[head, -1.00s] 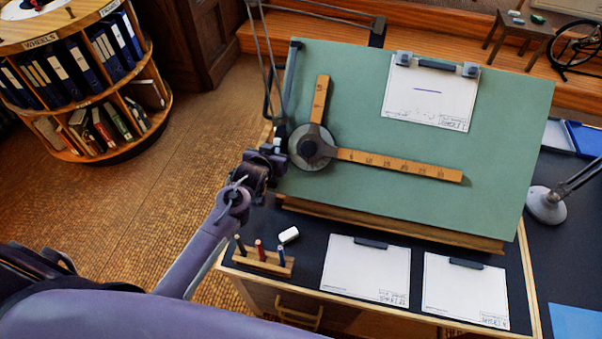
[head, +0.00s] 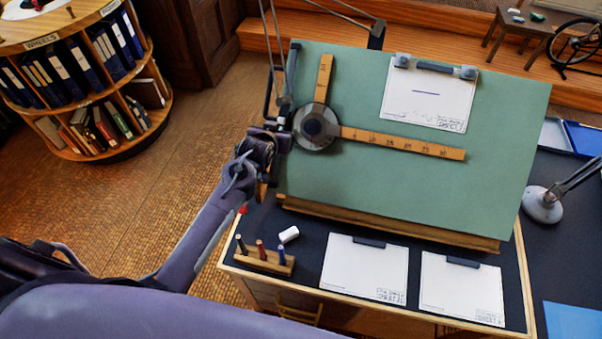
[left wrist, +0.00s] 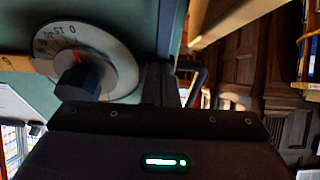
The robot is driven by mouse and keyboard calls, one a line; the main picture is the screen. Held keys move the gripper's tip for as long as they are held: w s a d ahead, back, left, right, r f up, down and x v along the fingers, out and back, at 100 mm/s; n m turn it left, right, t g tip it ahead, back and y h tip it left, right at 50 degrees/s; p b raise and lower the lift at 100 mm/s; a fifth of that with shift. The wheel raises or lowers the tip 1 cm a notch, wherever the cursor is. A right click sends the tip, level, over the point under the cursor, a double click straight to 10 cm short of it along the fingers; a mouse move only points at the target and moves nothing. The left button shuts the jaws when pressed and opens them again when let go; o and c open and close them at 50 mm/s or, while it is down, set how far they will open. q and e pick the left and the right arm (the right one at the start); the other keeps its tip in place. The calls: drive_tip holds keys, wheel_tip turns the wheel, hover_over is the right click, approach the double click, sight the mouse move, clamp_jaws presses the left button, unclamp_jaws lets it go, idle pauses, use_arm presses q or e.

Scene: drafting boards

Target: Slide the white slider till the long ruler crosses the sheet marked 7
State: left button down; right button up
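The drafting head, a silver dial with a dark knob (head: 314,127), sits near the left edge of the green board (head: 400,195). Its long ruler (head: 400,144) runs right, just below the upper sheet (head: 428,95), and does not cross it. A short ruler (head: 324,78) points up. My left gripper (head: 277,141) is at the board's left edge beside the dial; its fingertips and whatever lies between them are hidden. I cannot make out a white slider. The left wrist view shows the dial (left wrist: 118,62) close by, but no fingers. Sheet numbers are unreadable. My right gripper is out of view.
Two sheets (head: 365,268) (head: 461,288) lie on the dark desk below the board. A pen rack (head: 262,262) and a white eraser-like block (head: 289,234) stand nearby. A lamp base (head: 541,204) is at right. A round bookcase (head: 90,85) stands at left.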

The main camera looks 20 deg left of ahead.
sight(284, 111)
use_arm(q)
drive_tip(key=shift+w+r, duration=0.1)
drive_tip(key=shift+w, duration=0.05)
drive_tip(key=shift+w+a+r+p, duration=0.15)
drive_tip(key=shift+w+r+p, duration=0.45)
drive_tip(key=shift+w+r, duration=1.9)
drive_tip(key=shift+w+r+p, duration=0.45)
drive_tip(key=shift+w+r, duration=0.3)
drive_tip(key=shift+r, duration=0.05)
idle(0.6)
drive_tip(key=shift+f, duration=0.1)
